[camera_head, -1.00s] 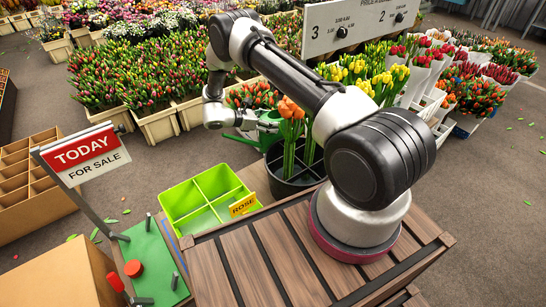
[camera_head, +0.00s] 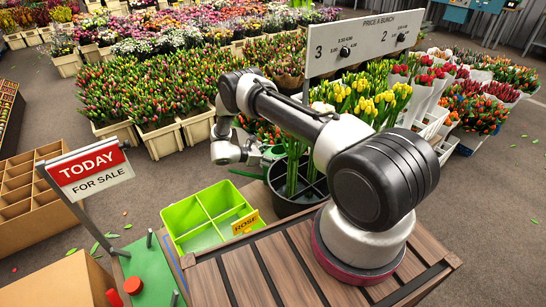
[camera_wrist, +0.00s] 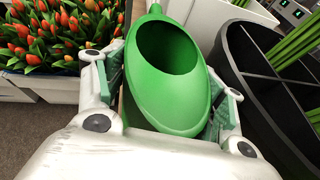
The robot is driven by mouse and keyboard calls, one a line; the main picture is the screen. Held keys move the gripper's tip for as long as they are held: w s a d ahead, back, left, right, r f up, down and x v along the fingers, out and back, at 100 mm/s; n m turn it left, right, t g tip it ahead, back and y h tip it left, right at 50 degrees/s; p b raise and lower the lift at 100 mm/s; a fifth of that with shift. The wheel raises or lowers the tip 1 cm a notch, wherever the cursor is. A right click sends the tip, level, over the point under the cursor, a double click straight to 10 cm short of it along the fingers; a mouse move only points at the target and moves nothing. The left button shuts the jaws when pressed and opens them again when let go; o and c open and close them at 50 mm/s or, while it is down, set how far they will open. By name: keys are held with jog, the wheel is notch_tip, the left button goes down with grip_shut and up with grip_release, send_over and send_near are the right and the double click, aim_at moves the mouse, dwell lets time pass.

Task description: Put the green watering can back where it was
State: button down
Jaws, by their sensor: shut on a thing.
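My gripper (camera_wrist: 168,88) is shut on the green watering can (camera_wrist: 165,100), with one finger on each side of its body. The can's wide open mouth faces the wrist camera. In the head view the can (camera_head: 272,154) shows partly beside my gripper (camera_head: 252,154), left of the black divided bucket (camera_head: 283,207). The bucket's dark rim is just right of the can in the wrist view, with a small gap. The can's underside and what is beneath it are hidden.
Green stems (camera_head: 293,177) stand in the bucket. A lime-green divided crate (camera_head: 190,241) with a ROSE tag is in front, left of the slatted wooden top (camera_head: 262,272). A TODAY sign (camera_head: 90,170) stands left. Red tulips (camera_wrist: 62,32) are behind. Open floor lies left of the can.

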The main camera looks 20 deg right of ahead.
jog(key=c, duration=0.5)
grip_release()
